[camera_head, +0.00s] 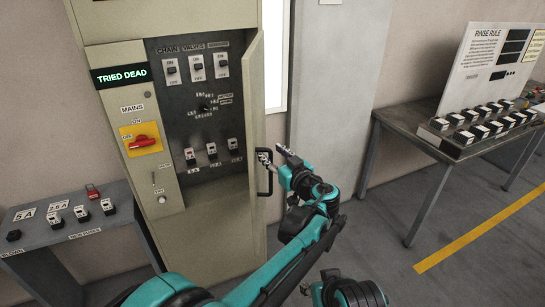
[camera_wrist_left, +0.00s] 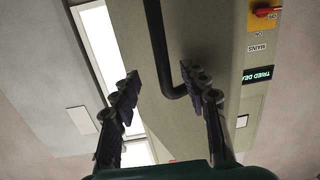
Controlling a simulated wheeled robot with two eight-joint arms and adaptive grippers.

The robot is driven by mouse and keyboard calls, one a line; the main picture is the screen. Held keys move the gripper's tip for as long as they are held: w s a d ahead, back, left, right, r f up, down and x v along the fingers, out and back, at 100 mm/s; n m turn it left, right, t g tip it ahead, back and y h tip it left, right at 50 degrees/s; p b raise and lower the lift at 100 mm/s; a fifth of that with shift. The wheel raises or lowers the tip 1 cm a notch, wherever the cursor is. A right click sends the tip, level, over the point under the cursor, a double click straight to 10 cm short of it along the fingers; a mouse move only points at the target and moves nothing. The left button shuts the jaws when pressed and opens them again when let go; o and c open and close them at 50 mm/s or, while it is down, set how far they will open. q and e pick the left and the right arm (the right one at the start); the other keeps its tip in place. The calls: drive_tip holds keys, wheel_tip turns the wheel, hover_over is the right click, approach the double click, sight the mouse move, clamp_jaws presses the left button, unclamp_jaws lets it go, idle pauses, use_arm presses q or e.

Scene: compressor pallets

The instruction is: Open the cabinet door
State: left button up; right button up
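The tall beige cabinet (camera_head: 103,60) stands open in the head view, with its switch panel showing inside. Its door (camera_head: 255,110) is swung outward on the right side and seen nearly edge-on. A black bar handle (camera_head: 265,187) is on the door's outer side. My left gripper (camera_head: 272,155) is at the upper part of the handle. In the left wrist view the gripper (camera_wrist_left: 160,82) is open, with the handle (camera_wrist_left: 157,40) appearing between its fingers. Contact cannot be told. Teal and black parts of my right arm show at the bottom edge; its fingers are not clear.
A grey table (camera_head: 405,127) with the rinse rule board (camera_head: 485,70) stands right. A low bench (camera_head: 45,235) with fuses and a red item (camera_head: 92,191) stands left of the cabinet. The cabinet front has a red mains switch (camera_head: 142,142). Floor right of the door is clear.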

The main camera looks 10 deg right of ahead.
use_arm(q)
drive_tip(key=s+d, duration=0.4)
drive_tip(key=d, duration=0.4)
drive_tip(key=shift+s+r, duration=0.25)
drive_tip(key=shift+r, duration=0.05)
idle(0.5)
drive_tip(key=shift+d+p, duration=0.1)
drive_tip(key=shift+p, duration=0.2)
